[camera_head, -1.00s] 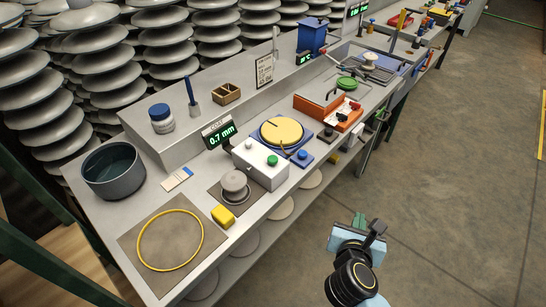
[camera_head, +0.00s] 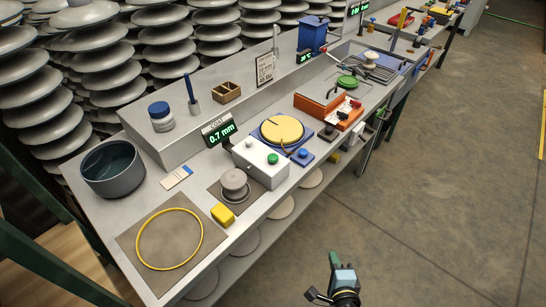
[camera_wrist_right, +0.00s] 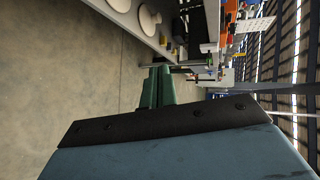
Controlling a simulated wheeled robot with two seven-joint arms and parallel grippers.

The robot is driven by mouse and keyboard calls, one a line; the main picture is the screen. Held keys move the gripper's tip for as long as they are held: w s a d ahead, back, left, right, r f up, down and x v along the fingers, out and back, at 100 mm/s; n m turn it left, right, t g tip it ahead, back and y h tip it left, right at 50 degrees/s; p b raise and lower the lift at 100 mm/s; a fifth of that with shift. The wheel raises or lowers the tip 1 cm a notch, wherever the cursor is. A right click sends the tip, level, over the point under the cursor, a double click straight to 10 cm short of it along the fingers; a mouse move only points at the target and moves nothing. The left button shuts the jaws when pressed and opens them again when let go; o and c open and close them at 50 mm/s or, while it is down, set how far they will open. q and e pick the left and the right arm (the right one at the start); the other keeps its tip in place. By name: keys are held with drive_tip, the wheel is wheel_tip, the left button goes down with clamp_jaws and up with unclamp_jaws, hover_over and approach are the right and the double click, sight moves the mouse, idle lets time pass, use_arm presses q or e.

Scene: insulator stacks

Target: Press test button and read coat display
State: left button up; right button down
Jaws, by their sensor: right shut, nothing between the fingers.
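The coat display (camera_head: 219,132) stands at the back of the bench and reads 0.7 mm in green. In front of it is a white box (camera_head: 262,172) with a green button (camera_head: 272,159) and a white knob (camera_head: 249,143) on top. A small blue box with a blue button (camera_head: 303,153) sits to its right. I cannot read which one is the test button. My right gripper (camera_head: 335,258) is over the floor in front of the bench, shut and empty, well apart from the buttons. Its green fingers (camera_wrist_right: 159,88) also show in the right wrist view. My left gripper is not in view.
A grey insulator (camera_head: 234,183) and a yellow block (camera_head: 222,214) are near the white box. A yellow disc (camera_head: 282,130) lies behind it. A dark bowl (camera_head: 112,168) and a yellow ring (camera_head: 138,240) are at the left. The floor before the bench is clear.

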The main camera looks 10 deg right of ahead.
drive_tip(key=s+a+f+n+g+y, duration=0.15)
drive_tip(key=s+f+n+g, duration=0.25)
drive_tip(key=s+f+n, duration=0.6)
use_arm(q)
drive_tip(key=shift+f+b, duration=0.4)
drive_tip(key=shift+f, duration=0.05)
use_arm(e)
drive_tip(key=s+d+f+n+g, duration=0.3)
drive_tip(key=s+f+n, duration=0.3)
drive_tip(key=s, duration=0.4)
drive_tip(key=s+d+f+n+g, duration=0.3)
drive_tip(key=s+f+n+g, duration=0.2)
drive_tip(key=s+f, duration=0.3)
drive_tip(key=s+n, duration=0.1)
drive_tip(key=s, duration=0.2)
drive_tip(key=shift+s+g, duration=0.3)
drive_tip(key=shift+g, duration=0.1)
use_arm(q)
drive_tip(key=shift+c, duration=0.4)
